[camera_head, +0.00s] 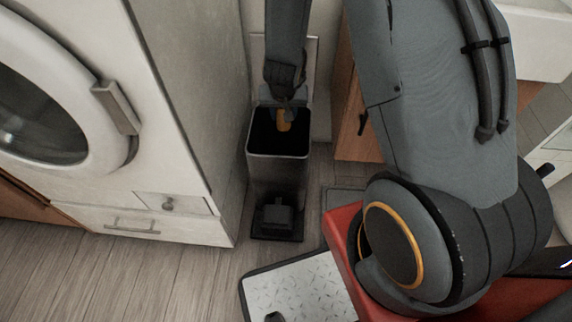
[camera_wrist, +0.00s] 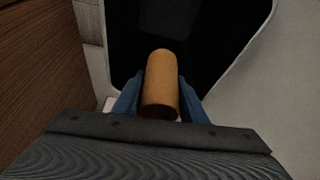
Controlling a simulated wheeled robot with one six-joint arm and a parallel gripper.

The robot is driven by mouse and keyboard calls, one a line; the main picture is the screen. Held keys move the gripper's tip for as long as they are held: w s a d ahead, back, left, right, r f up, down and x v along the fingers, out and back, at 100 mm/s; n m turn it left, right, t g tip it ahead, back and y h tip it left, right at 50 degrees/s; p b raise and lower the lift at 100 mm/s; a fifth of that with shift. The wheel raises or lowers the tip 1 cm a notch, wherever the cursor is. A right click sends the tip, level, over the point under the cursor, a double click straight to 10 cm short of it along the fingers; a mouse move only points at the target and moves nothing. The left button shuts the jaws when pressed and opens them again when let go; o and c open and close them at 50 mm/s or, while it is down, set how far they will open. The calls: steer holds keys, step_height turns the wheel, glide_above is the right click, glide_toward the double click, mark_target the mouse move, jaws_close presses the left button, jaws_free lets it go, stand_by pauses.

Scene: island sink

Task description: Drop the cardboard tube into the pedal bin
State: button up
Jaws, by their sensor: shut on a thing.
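The cardboard tube (camera_wrist: 162,82) is a short brown cylinder. My gripper (camera_wrist: 160,98) is shut on it, with a blue finger on each side in the wrist view. In the head view my gripper (camera_head: 284,103) points down over the mouth of the pedal bin, and the tube (camera_head: 284,121) shows below it against the dark opening. The pedal bin (camera_head: 278,176) is a tall, dark grey box with an open top and a black pedal at its front foot. The bin's dark inside fills the upper wrist view (camera_wrist: 205,35). The bin's floor is too dark to see.
A white front-loading washing machine (camera_head: 180,110) stands close to the left of the bin. A wooden cabinet (camera_head: 356,110) stands to its right, with a wall behind. Wood floor (camera_head: 190,275) is clear in front of the machine.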

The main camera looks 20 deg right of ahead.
mark_target(283, 111)
steer(key=shift+f+b, duration=1.6)
steer(key=shift+b, duration=0.3)
steer(key=o, duration=1.1)
steer(key=shift+r, duration=0.1)
steer(key=shift+p+v, duration=2.2)
steer(key=shift+v, duration=1.65)
